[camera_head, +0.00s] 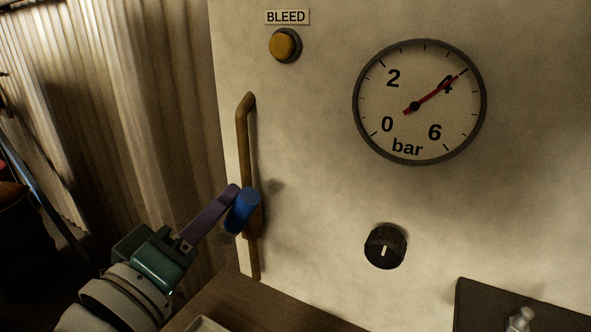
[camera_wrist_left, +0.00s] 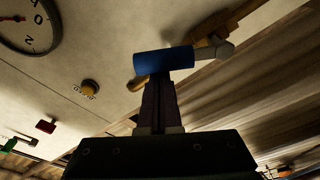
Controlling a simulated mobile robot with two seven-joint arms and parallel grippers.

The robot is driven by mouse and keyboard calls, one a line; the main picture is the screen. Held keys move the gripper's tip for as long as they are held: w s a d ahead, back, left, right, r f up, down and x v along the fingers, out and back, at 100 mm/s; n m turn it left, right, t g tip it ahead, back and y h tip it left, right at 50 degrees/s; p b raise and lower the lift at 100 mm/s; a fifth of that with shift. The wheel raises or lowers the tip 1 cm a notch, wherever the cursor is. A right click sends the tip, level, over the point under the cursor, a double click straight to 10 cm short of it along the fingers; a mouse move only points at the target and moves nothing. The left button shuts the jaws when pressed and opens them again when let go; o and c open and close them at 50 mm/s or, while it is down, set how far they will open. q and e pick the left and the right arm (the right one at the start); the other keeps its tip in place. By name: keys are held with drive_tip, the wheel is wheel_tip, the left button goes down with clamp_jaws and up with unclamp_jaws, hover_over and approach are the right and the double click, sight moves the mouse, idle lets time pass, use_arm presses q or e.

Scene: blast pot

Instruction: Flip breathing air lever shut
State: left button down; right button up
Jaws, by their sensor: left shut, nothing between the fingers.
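The breathing air lever has a blue grip (camera_head: 243,210) on a brass valve and pipe (camera_head: 243,140) that runs up the pale panel. In the head view the grip slants, its upper end to the right. In the left wrist view the blue grip (camera_wrist_left: 165,61) lies across, just beyond my fingertips. My left gripper (camera_head: 233,190) is shut and empty, its purple fingers right beside the grip. I cannot tell whether they touch it. The closed fingers also show in the wrist view (camera_wrist_left: 158,84). My right gripper is not in view.
A yellow BLEED button (camera_head: 285,45) and a gauge (camera_head: 420,102) reading about 4 bar are on the panel. A black knob (camera_head: 385,246) sits lower. A wooden surface (camera_head: 262,305) lies below. Corrugated curtain-like sheeting (camera_head: 110,100) is at left.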

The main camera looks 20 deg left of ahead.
use_arm(q)
drive_tip(key=d+m, duration=0.1)
drive_tip(key=d+f+m, duration=0.1)
drive_tip(key=m, duration=0.1)
drive_tip(key=shift+b, duration=0.3)
drive_tip(key=d+f+m+b, duration=0.1)
drive_tip(key=m, duration=0.1)
drive_tip(key=d+f+m+h+b, duration=0.1)
drive_tip(key=f+m, duration=0.1)
drive_tip(key=m, duration=0.1)
drive_tip(key=d+f+m+h+b, duration=0.1)
drive_tip(key=m, duration=0.2)
drive_tip(key=shift+s+d+f+t, duration=0.15)
drive_tip(key=shift+s+t, duration=0.05)
drive_tip(key=shift+t, duration=0.1)
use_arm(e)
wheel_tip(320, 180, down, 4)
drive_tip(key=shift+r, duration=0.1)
use_arm(q)
drive_tip(key=shift+f, duration=0.1)
wheel_tip(320, 180, up, 5)
drive_tip(key=p, duration=0.4)
drive_tip(key=s+f+b, duration=0.2)
drive_tip(key=s, duration=0.7)
drive_tip(key=shift+a+f, duration=0.2)
drive_tip(key=shift+a, duration=0.15)
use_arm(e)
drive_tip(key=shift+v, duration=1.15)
